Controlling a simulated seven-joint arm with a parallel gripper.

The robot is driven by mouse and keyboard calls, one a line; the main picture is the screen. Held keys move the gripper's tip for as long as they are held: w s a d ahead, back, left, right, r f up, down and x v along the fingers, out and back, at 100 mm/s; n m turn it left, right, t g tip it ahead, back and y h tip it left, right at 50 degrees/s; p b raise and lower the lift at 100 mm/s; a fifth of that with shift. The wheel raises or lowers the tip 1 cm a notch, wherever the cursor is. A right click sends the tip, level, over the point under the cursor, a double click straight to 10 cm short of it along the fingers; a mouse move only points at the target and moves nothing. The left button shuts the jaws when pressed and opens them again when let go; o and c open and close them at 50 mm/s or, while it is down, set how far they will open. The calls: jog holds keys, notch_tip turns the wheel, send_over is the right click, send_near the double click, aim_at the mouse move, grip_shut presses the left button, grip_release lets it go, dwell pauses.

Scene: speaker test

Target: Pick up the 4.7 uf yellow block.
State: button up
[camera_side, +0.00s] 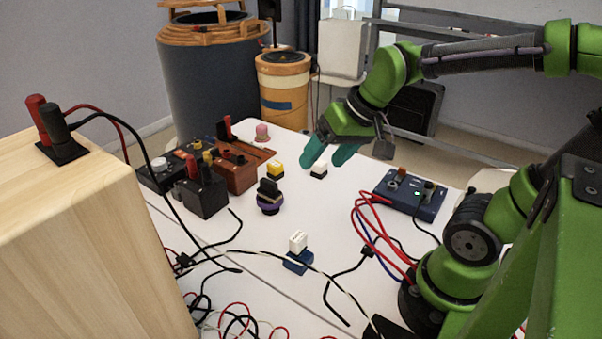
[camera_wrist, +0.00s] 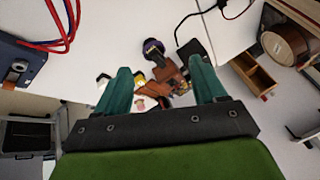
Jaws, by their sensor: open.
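A small yellow block (camera_side: 275,168) with a dark base stands on the white table near the middle, behind a black and purple knob-like part (camera_side: 269,198). Its label cannot be read. In the wrist view the yellow block (camera_wrist: 139,78) shows between the fingers, close to the left one. My gripper (camera_side: 327,160) has teal fingers, is open and empty, and is up and to the right of the yellow block in the side view. A white block (camera_side: 319,170) stands just below the fingers. In the wrist view the left finger partly covers it.
Brown and black terminal boxes (camera_side: 236,172) stand left of the yellow block, and a pink piece (camera_side: 262,132) behind it. A blue box with red wires (camera_side: 410,194) is at right. A white block on a blue base (camera_side: 298,250) and loose cables lie in front.

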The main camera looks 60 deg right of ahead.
jog(key=n+g+h, duration=0.2)
send_near(276, 164)
jog(key=s+a+r, duration=0.2)
jog(key=s+r, duration=0.2)
jog(key=s, duration=0.2)
jog(key=w+d+n, duration=0.1)
jog(key=w+d, duration=0.1)
jog(key=w, duration=0.1)
jog(key=shift+t, duration=0.4)
jog(key=x, duration=1.6)
jog(key=shift+w+a, duration=0.15)
jog(key=shift+w, duration=0.1)
jog(key=shift+r, duration=0.1)
jog(key=c, duration=1.1)
